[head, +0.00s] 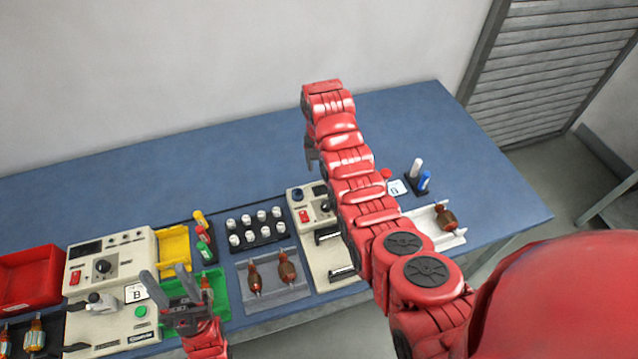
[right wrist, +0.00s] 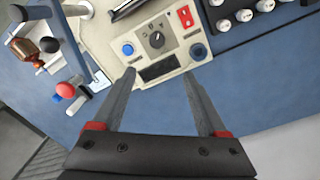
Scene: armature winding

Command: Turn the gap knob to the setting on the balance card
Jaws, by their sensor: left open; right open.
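The right-hand machine has a black knob (right wrist: 156,40) with a light pointer on its pale panel (right wrist: 195,47); it also shows in the head view (head: 325,208). My open right gripper (right wrist: 160,76) is empty, its fingers apart on the knob's near side, not around it. A card (head: 397,187) with a small letter lies right of my right arm; its text is too small to read. The left-hand machine (head: 85,258) has another black knob (head: 102,267) and a card marked B (head: 135,293). My left gripper (head: 168,283) is open and empty over the green tray (head: 222,301).
A red switch (right wrist: 185,16) and a blue button (right wrist: 127,49) flank the right-hand knob. Armatures lie on a grey tray (head: 270,301). The table's back (head: 230,160) is clear.

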